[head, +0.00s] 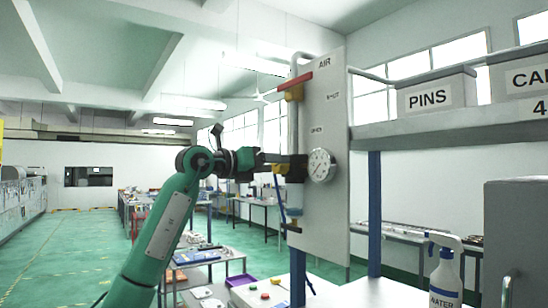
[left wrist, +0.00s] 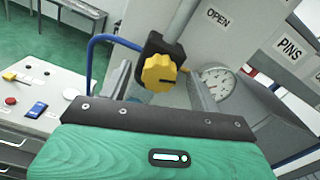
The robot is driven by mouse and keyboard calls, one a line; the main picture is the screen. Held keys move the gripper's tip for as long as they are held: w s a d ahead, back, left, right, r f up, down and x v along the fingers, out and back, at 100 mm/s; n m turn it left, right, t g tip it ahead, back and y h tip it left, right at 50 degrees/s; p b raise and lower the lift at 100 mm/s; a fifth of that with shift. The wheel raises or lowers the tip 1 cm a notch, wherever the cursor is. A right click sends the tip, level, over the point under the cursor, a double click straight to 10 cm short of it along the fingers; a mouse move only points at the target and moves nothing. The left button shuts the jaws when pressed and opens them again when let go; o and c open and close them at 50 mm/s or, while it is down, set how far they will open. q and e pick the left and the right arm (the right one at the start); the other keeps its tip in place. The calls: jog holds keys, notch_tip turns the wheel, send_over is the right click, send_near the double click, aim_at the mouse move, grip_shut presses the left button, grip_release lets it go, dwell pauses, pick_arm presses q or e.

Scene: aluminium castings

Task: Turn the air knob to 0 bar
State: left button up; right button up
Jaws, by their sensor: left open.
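The yellow air knob (left wrist: 160,73) sits on a dark fitting on the pipe of the white AIR panel (head: 325,215). In the head view the knob (head: 279,168) shows small beside my gripper. My left gripper (head: 288,163) is open at the knob, with its fingers on either side of it in the left wrist view (left wrist: 163,82). I cannot tell whether the fingers touch it. The round pressure gauge (head: 321,165) is right of the knob, and shows in the left wrist view (left wrist: 217,83); its reading is too small to tell. My right gripper is out of view.
A red lever (head: 300,82) tops the pipe above the knob. A blue hose (head: 281,196) hangs below. A shelf at right holds a PINS box (head: 436,95). A WATER spray bottle (head: 445,275) stands lower right. A bench with buttons (head: 262,292) lies below the panel.

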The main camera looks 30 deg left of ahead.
pick_arm(q)
jog(key=shift+w+d, duration=0.2)
jog(key=shift+w, duration=0.3)
jog(key=c, duration=1)
